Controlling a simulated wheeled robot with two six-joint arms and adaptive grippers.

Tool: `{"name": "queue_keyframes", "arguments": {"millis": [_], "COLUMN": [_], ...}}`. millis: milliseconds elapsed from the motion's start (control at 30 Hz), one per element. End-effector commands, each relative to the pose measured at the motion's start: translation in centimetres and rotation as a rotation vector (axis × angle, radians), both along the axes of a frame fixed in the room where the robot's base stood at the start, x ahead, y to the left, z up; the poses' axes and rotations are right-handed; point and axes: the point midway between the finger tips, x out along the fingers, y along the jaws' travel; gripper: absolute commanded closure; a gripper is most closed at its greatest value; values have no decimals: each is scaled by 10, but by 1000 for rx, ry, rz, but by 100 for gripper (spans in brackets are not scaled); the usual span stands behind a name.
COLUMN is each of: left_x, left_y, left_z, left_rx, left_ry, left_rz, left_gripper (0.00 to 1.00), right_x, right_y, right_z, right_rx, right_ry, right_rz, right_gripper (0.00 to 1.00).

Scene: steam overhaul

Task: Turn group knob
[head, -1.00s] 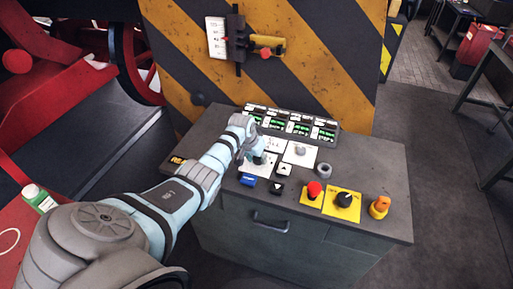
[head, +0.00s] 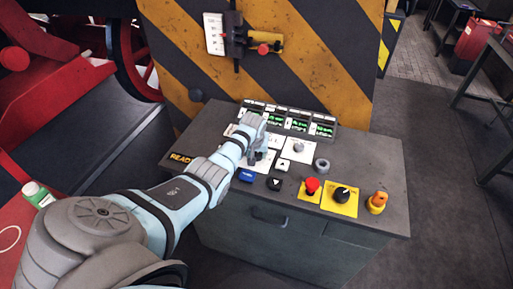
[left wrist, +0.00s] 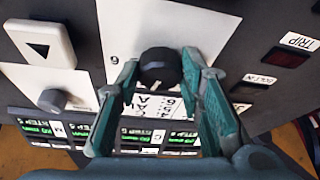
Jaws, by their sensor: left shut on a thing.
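The group knob is a round black knob (left wrist: 158,67) on a white labelled plate (left wrist: 150,28) in the left wrist view. My left gripper (left wrist: 160,66) has its two teal fingers on either side of the knob, shut on it. In the head view my left gripper (head: 256,156) is down at the back left of the console top (head: 215,135), and its wrist mostly hides the knob there. My right gripper is not in view.
Nearby on the console are a small grey knob (head: 299,146), a blue button (head: 247,175), a red mushroom button (head: 312,185), a black selector on a yellow plate (head: 342,194) and an orange knob (head: 377,202). Green displays (head: 300,124) stand behind.

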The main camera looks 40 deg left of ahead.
Motion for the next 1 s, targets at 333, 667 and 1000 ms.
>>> {"name": "queue_keyframes", "arguments": {"millis": [333, 667, 1000], "left_x": [1, -1, -25], "left_y": [0, 0, -15], "left_z": [1, 5, 75], "left_rx": [1, 1, 2], "left_ry": [-2, -2, -5], "left_rz": [-1, -1, -3], "left_gripper": [46, 46, 46], "right_x": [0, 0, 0], "right_y": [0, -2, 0], "right_z": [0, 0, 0], "right_rx": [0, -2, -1], "right_ry": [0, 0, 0], "right_rz": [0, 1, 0], "right_gripper": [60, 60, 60]}}
